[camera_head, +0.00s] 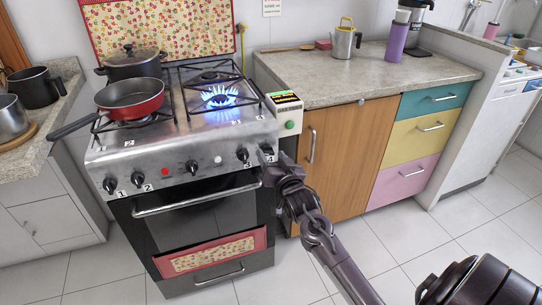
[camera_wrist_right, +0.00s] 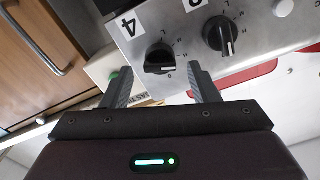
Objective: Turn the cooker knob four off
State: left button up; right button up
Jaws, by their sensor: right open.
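The cooker (camera_head: 190,153) has a row of black knobs along its front panel. Knob four (camera_wrist_right: 158,58), beside a label "4", shows in the right wrist view; its grip bar lies across the picture, while knob three's (camera_wrist_right: 222,35) bar stands upright. A blue flame (camera_head: 219,97) burns on a right-hand burner. My right gripper (camera_wrist_right: 159,69) is open, with its fingertips on either side of knob four; I cannot tell whether they touch it. In the head view the right gripper (camera_head: 271,161) is at the panel's right end and largely hides that knob. My left gripper is out of view.
A red pan (camera_head: 130,98) and a lidded dark pot (camera_head: 134,65) stand on the left burners. The oven handle (camera_head: 197,200) juts out below the knobs. The floor in front is clear.

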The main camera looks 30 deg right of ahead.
jog(key=shift+w+d, duration=0.15)
jog(key=shift+w, duration=0.5)
jog(key=c, duration=1)
